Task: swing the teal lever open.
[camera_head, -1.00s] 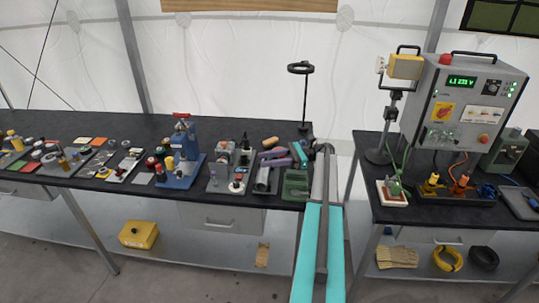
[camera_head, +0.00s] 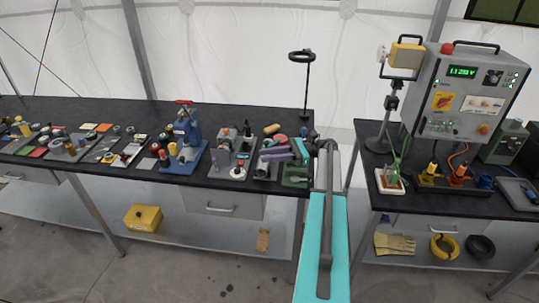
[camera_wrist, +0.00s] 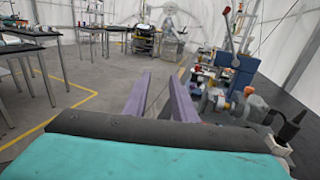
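My gripper (camera_wrist: 161,76) shows in the wrist view as two purple fingers. They stand apart with an empty gap between them. In the head view its purple fingers (camera_head: 275,152) are above the right end of the left bench, partly hidden by my arm. I cannot pick out a teal lever for sure in either view. The large teal surfaces in both views are on my own arm. A small lever may be hidden behind the arm or be too small to tell among the bench items.
The black left bench (camera_head: 60,110) carries many small parts. A blue press (camera_head: 186,145) with a red handle stands on it, and it also shows in the wrist view (camera_wrist: 232,70). A ring lamp (camera_head: 302,55) rises at the back. A grey control box (camera_head: 470,95) stands on the right bench.

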